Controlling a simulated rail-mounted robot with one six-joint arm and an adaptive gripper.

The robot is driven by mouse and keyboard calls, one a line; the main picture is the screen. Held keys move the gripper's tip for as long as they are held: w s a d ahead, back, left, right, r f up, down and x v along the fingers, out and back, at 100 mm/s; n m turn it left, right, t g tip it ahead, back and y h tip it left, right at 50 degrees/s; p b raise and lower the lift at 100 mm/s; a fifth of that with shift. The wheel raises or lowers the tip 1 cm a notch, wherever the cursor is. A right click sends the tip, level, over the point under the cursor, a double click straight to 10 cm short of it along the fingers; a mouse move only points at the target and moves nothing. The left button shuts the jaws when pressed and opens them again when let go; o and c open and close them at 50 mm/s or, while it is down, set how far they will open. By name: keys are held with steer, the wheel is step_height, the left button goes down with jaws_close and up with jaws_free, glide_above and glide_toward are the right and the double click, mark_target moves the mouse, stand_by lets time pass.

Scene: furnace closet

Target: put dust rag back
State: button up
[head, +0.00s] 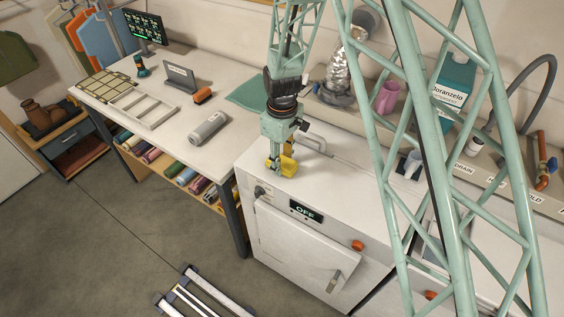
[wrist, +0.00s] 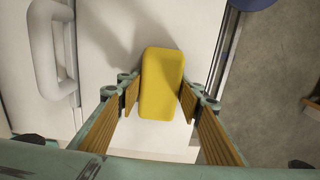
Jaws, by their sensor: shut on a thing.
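A yellow, rounded, block-like thing, which looks like the dust rag (wrist: 162,80), is between the two fingers of my gripper (head: 281,167). In the wrist view its top faces the camera, and a finger presses each long side. In the head view only yellow parts show around the fingers, low over the white top of the furnace cabinet (head: 325,178). I cannot tell whether it touches that top. The fingers point down near the cabinet's left end.
A metal handle (head: 316,143) rises from the cabinet top beside my gripper. A white workbench (head: 185,150) to the left bears a green cloth (head: 248,92), a grey cylinder (head: 208,129) and a small orange-brown block (head: 202,96). A pink cup (head: 387,97) stands at the back right.

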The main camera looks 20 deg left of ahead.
mark_target(282, 160)
steer(key=shift+f, duration=0.2)
steer(key=o, duration=1)
steer(key=shift+c, duration=0.2)
steer(key=shift+r, duration=0.2)
step_height(282, 160, up, 12)
steer(key=b, duration=0.1)
stand_by(0.9)
